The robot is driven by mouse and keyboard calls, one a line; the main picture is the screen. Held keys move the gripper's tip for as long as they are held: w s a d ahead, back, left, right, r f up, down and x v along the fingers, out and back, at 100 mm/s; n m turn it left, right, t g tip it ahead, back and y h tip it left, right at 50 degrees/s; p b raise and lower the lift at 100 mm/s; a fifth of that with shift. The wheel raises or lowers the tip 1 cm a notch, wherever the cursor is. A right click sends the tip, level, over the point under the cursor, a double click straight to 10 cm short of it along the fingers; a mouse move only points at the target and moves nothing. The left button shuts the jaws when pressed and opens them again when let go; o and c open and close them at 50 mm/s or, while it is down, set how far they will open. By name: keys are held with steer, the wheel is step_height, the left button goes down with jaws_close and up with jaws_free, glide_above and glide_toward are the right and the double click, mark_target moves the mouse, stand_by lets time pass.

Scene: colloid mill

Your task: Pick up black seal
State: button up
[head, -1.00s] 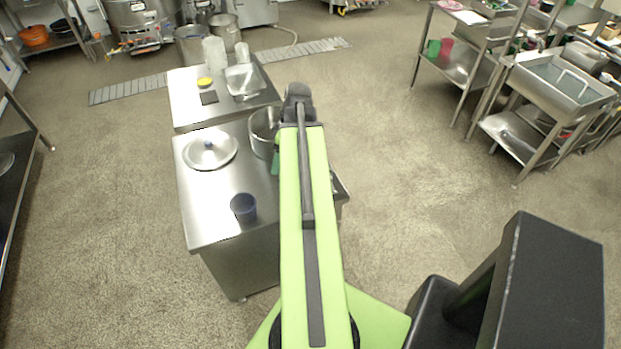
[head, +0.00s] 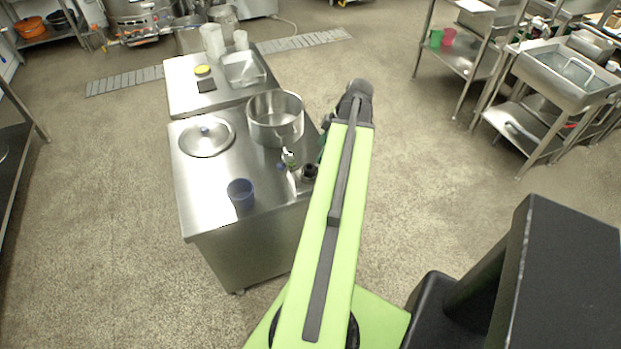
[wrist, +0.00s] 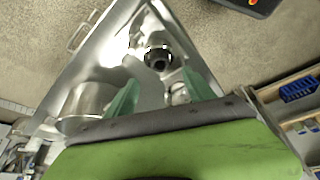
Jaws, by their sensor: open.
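A round black ring-like piece, which looks like the black seal (wrist: 158,57), sits on the steel table top. It shows between and beyond the tips of my gripper (wrist: 161,78) in the wrist view. My gripper has two green fingers, spread open, with nothing seen between them. In the head view a small dark round piece (head: 310,172) sits near the table's right edge, close beside my arm; it appears to be the same seal. My fingers are mostly hidden behind my arm there.
A small metal fitting (head: 290,158) stands just left of the seal. A large steel pot (head: 275,120), a round lid (head: 207,137) and a blue cup (head: 241,192) are on the same steel table (head: 195,205).

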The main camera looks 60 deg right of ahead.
mark_target(311, 168)
steer(key=b+x, duration=0.2)
steer(key=x, duration=0.2)
steer(key=shift+s+f, duration=0.1)
steer(key=shift+f, duration=0.05)
steer(key=b+x, duration=0.5)
steer(key=shift+f, duration=0.15)
steer(key=shift+c, duration=0.4)
jaws_close()
